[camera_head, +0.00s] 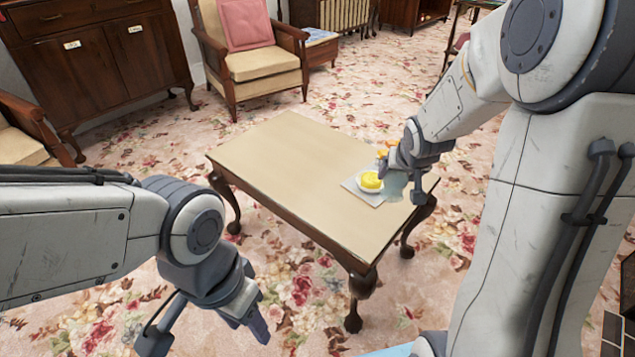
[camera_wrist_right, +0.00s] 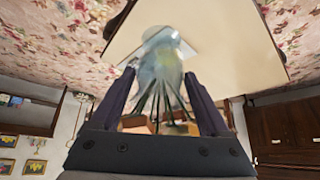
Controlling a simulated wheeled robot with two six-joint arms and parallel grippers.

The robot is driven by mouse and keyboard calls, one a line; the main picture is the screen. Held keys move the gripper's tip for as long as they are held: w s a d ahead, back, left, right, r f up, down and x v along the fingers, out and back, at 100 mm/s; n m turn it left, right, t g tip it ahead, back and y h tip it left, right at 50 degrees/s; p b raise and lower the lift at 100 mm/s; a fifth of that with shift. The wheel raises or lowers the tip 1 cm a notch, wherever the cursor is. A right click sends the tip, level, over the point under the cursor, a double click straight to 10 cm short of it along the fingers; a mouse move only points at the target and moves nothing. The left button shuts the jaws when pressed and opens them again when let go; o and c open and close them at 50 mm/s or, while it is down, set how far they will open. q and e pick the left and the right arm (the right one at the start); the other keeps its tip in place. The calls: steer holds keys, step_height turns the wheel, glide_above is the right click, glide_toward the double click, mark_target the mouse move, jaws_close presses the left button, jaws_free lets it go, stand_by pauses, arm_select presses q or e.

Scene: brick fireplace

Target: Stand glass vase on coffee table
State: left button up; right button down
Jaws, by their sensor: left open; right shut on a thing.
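The glass vase (camera_wrist_right: 162,62) is pale blue and see-through, with dark stem-like lines running from it toward me in the right wrist view. My right gripper (camera_wrist_right: 165,92) is shut on it, with one finger on each side. In the head view the vase (camera_head: 395,186) shows faintly below my right gripper (camera_head: 393,162), over the right end of the coffee table (camera_head: 285,180). I cannot tell whether its base touches the tabletop. My left gripper (camera_head: 207,328) is open and empty, low in front of the table's left side.
The left and middle tabletop is bare. An armchair (camera_head: 250,65) and a wooden cabinet (camera_head: 100,60) stand behind on floral carpet.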

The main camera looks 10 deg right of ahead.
mark_target(400, 185)
steer(key=f, duration=0.1)
steer(key=f+b, duration=0.2)
steer(key=shift+s+d+f, duration=0.2)
steer(key=shift+s+d, duration=0.05)
steer(key=shift+d, duration=0.15)
steer(key=shift+w+a+f+b, duration=0.15)
steer(key=shift+f+b, duration=0.1)
steer(key=shift+b, duration=0.3)
steer(key=shift+w+a+f+b, duration=1.3)
steer(key=shift+f+b, duration=0.5)
steer(key=shift+b, duration=0.1)
steer(key=shift+w+a+f+b, duration=1.35)
steer(key=shift+f+b, duration=0.4)
steer(key=shift+b, duration=0.1)
steer(key=shift+w+a+f+b, duration=1.3)
steer(key=shift+f+b, duration=0.5)
steer(key=shift+b, duration=0.1)
jaws_free()
arm_select(q)
step_height(400, 185, down, 16)
steer(key=shift+r, duration=0.15)
arm_select(e)
steer(key=shift+r, duration=0.1)
